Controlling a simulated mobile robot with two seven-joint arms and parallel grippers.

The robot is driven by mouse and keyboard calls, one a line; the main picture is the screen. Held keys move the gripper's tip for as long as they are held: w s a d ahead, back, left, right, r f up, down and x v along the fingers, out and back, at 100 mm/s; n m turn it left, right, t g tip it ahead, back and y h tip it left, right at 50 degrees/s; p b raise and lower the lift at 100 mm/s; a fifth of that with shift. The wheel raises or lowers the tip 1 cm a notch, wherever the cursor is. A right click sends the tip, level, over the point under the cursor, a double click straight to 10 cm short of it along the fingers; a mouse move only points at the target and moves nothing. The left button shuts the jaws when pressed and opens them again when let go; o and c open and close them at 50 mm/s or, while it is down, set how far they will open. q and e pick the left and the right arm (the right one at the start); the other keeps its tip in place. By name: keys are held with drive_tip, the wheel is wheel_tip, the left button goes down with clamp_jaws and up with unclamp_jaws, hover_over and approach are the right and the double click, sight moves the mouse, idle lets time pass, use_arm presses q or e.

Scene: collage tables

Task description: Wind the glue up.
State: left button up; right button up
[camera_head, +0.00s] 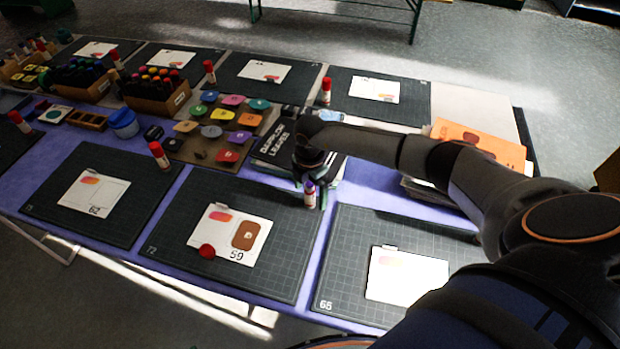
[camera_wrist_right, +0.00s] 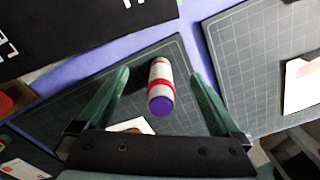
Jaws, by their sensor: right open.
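An uncapped glue stick (camera_head: 310,195) with a white body and a purple top stands near the far right corner of mat 72 (camera_head: 180,238). In the right wrist view the glue stick (camera_wrist_right: 160,88) shows its purple end and a red band. My right gripper (camera_head: 311,190) is open over it. In the wrist view its two green fingers (camera_wrist_right: 158,78) lie on either side of the stick, with gaps visible on both sides. My left gripper is not in view.
Other red-capped glue sticks (camera_head: 160,156) stand at other mats. Mat 72's left part is fairly clear.

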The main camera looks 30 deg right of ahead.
sight(310, 183)
drive_tip(key=shift+r, duration=2.6)
